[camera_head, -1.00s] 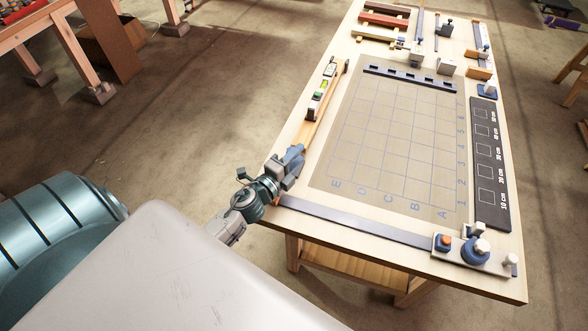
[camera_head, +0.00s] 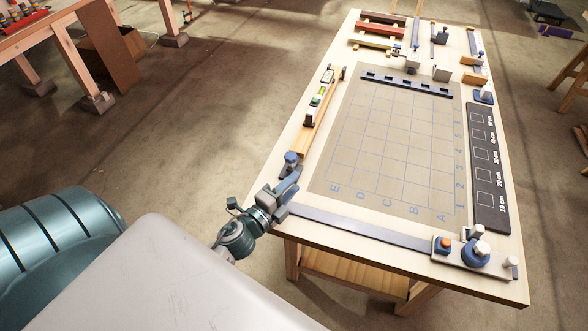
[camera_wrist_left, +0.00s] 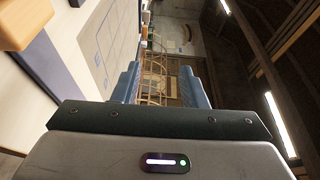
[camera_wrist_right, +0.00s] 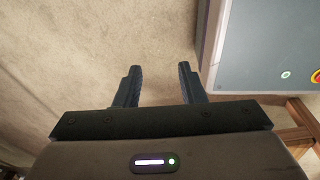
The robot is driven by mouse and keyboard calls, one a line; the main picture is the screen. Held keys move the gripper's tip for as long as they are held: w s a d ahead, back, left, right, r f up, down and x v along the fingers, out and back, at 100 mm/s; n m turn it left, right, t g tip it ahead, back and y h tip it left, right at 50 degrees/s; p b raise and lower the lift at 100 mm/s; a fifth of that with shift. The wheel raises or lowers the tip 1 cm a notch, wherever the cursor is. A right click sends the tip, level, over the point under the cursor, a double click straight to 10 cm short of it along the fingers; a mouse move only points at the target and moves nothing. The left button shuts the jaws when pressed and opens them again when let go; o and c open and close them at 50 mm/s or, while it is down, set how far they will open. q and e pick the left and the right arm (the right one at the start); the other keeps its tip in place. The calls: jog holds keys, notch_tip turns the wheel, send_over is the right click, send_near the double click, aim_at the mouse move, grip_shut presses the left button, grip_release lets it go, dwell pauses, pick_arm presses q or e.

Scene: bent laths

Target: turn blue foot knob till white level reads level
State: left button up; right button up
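The blue foot knob (camera_head: 291,160) stands at the near end of the wooden board (camera_head: 303,139) on the table's left side. The white level (camera_head: 316,101), with a green vial, lies farther up that board; its bubble is too small to read. My left gripper (camera_head: 289,184) is just on the near side of the knob, apparently apart from it, at the table's left front corner. Its fingers also show in the left wrist view (camera_wrist_left: 163,88), spread with nothing between them. My right gripper (camera_wrist_right: 158,83) shows only in its wrist view, open and empty above the floor.
A flat metal strip (camera_head: 360,228) runs along the front edge to a fixture with a blue knob (camera_head: 475,254). A grid mat (camera_head: 385,140) fills the middle. A black size board (camera_head: 489,170) lies at the right. Blocks and clamps crowd the far end.

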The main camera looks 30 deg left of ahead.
aim_at(294, 154)
pick_arm(q)
jog(key=a+f+m+h+b, duration=0.1)
jog(key=a+f+b, duration=0.1)
jog(key=a, duration=0.1)
jog(key=w+a+f+m+g+h+b, duration=0.1)
jog(key=a+h+b, duration=0.1)
jog(key=w+a+f+h+b, duration=0.1)
jog(key=a+f+h+b, duration=0.1)
jog(key=a, duration=0.1)
jog(key=shift+w+a+f+m+b, duration=0.25)
jog(key=shift+a+f+m+b, duration=0.05)
jog(key=shift+m+b, duration=0.1)
jog(key=a+m+h+b, duration=0.1)
jog(key=w+a+m+g+h+b, duration=0.2)
jog(key=a, duration=0.1)
jog(key=shift+r+h, duration=0.35)
jog(key=shift+h, duration=0.05)
jog(key=shift+a+r+m+g, duration=0.15)
jog(key=shift+m+g, duration=0.15)
jog(key=shift+w+r, duration=0.1)
jog(key=shift+w+d+r, duration=0.1)
jog(key=shift+w+d, duration=0.25)
jog(key=shift+w, duration=0.05)
jog(key=p+x, duration=0.2)
jog(key=x, duration=0.6)
jog(key=shift+w+d+r+p, duration=0.1)
jog(key=shift+w+d+p, duration=0.15)
jog(key=shift+p, duration=0.1)
jog(key=shift+w+d, duration=0.25)
jog(key=shift+w, duration=0.05)
